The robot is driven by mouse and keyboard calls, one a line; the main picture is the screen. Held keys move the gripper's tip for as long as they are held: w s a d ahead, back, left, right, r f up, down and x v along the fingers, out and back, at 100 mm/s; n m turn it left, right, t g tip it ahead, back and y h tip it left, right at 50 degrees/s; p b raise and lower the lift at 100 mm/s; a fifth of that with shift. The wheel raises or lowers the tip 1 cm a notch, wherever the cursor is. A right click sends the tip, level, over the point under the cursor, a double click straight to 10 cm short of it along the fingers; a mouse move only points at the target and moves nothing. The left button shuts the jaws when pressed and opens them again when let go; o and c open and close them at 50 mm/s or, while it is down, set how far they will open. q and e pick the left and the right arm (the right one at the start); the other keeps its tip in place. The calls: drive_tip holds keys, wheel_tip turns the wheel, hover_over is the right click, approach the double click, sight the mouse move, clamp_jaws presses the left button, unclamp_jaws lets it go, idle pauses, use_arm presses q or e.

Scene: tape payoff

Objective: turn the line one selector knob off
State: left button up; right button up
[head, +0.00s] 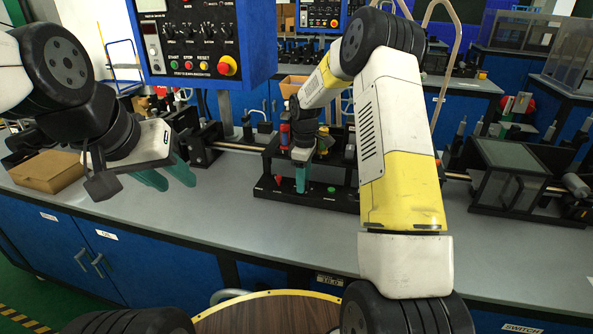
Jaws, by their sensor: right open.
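The blue control panel (258,40) hangs at the upper left. Its dark face carries a row of black selector knobs (201,31); their labels are too small to read, so I cannot tell which is line one or how it is set. My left gripper (167,180) is below and left of the panel, its green fingers apart, empty and pointing down over the bench. My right gripper (301,180) is lower and to the right of the panel, open, with green fingers pointing down at the black rack. Neither gripper touches the panel.
Below the knobs are start, stop and reset buttons (188,65) and a red emergency stop (227,66). A black tool rack (325,196) and a cardboard box (47,170) stand on the grey bench (240,215). A clear-sided case (507,175) is at right. The front bench is clear.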

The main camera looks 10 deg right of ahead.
drive_tip(key=shift+c, duration=0.4)
clamp_jaws()
drive_tip(key=shift+m, duration=0.4)
drive_tip(key=m, duration=0.5)
drive_tip(key=shift+m, duration=0.3)
drive_tip(key=m, duration=0.5)
drive_tip(key=shift+m, duration=0.4)
drive_tip(key=shift+o, duration=0.4)
unclamp_jaws()
